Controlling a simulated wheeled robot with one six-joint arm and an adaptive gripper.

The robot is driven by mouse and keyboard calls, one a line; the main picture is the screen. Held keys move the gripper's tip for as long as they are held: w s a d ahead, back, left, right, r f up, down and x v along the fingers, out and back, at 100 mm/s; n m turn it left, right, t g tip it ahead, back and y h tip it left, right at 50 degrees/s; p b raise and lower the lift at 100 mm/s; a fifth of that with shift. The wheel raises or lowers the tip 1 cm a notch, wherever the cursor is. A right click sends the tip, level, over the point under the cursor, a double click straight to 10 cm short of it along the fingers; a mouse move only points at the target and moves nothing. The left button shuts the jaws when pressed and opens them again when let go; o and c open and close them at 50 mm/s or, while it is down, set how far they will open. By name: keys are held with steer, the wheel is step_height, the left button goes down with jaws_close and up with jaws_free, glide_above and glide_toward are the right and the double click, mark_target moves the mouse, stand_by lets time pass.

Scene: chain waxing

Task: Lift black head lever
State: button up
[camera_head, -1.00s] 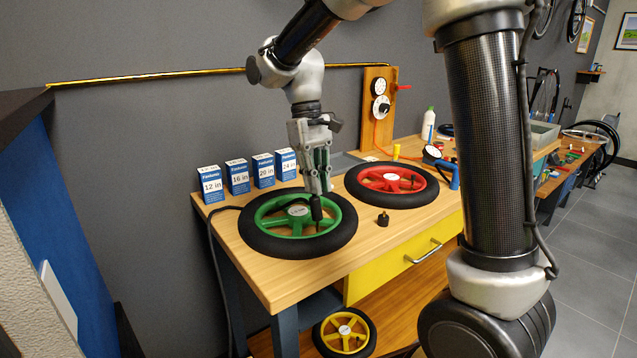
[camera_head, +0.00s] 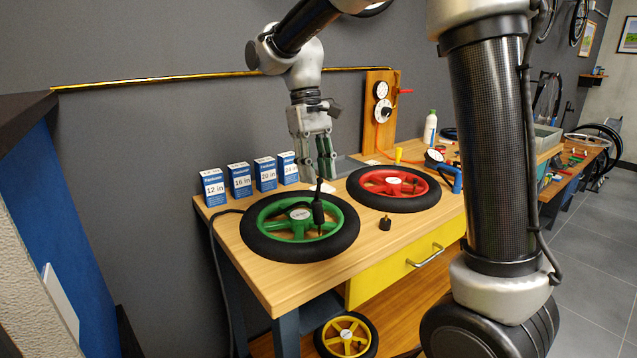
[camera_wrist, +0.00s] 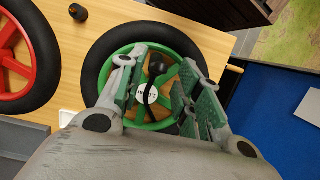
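The black head (camera_head: 318,212) stands upright on the green wheel (camera_head: 281,217), at the right part of its rim and spokes. A thin black lever (camera_head: 319,188) points up from it. In the wrist view the black head (camera_wrist: 156,68) shows between my fingers, with a thin curved black strip below it. My gripper (camera_head: 327,180) is just above and behind the lever, fingers pointing down. In the wrist view my gripper (camera_wrist: 158,88) has its green-padded fingers apart with nothing clamped between them. Whether a finger touches the lever cannot be told.
A red wheel (camera_head: 393,188) lies to the right and a small black cap (camera_head: 384,222) stands in front of it. Several blue boxes (camera_head: 240,180) line the table's back edge. A gauge board (camera_head: 380,110) stands behind. A black hose runs off the table's left side.

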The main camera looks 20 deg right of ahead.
steer(key=v, duration=0.8)
steer(key=shift+w+r, duration=0.15)
steer(key=shift+r, duration=0.1)
steer(key=w+x, duration=0.1)
steer(key=x, duration=0.4)
steer(key=s+d+f+m+t, duration=0.1)
steer(key=s+d+t, duration=0.2)
steer(key=s+d, duration=0.4)
steer(key=s+d+f+m+t, duration=0.1)
steer(key=s+d+t, duration=0.3)
steer(key=s+d, duration=0.4)
steer(key=s+m, duration=0.1)
steer(key=s, duration=0.6)
steer(key=shift+s+d+f+m+y, duration=0.3)
steer(key=shift+s+y, duration=0.05)
steer(key=shift+y, duration=0.05)
